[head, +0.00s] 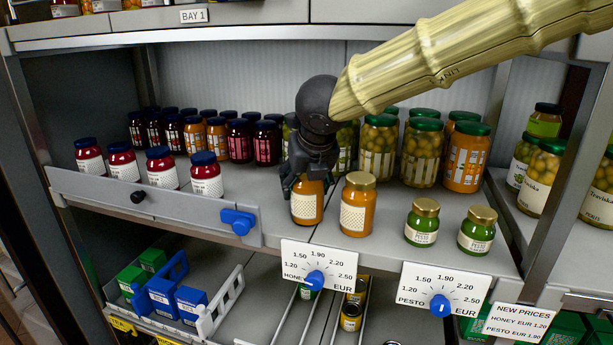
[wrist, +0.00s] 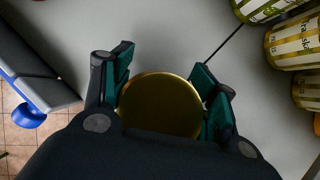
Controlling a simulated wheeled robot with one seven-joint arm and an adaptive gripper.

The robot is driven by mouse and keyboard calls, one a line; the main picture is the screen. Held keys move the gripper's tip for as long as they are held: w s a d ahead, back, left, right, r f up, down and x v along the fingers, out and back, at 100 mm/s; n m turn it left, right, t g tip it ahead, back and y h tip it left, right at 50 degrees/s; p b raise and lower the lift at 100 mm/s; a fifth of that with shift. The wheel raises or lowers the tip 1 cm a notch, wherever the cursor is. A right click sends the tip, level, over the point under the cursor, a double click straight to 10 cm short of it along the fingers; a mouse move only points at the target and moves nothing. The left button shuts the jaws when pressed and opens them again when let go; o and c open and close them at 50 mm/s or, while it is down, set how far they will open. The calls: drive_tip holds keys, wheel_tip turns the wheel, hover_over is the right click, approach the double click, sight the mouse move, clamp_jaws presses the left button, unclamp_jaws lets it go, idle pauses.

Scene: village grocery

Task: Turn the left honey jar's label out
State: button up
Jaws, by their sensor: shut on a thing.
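The left honey jar (head: 307,206) stands upright on the middle shelf, amber with a cream patterned label. Much of this label shows toward the front in the head view. My gripper (head: 309,177) comes down from above and is shut on the jar near its top, hiding the lid there. In the wrist view the jar's gold lid (wrist: 160,104) sits between the two green-padded fingers. The right honey jar (head: 358,205) stands close beside it, with a gold lid and its cream label facing front.
Two green pesto jars (head: 422,222) stand to the right. Large olive jars (head: 378,148) stand behind. A grey rail with a blue knob (head: 238,221) lies at the left. The honey price dial (head: 316,280) and pesto price dial (head: 440,306) hang on the shelf's front edge.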

drive_tip(key=shift+a+r+n+y+p, duration=0.1)
drive_tip(key=shift+n+y+p, duration=0.2)
drive_tip(key=shift+n+p, duration=0.45)
drive_tip(key=shift+f, duration=0.25)
drive_tip(key=o, duration=1.7)
drive_tip(key=shift+c, duration=0.2)
drive_tip(key=shift+s, duration=0.1)
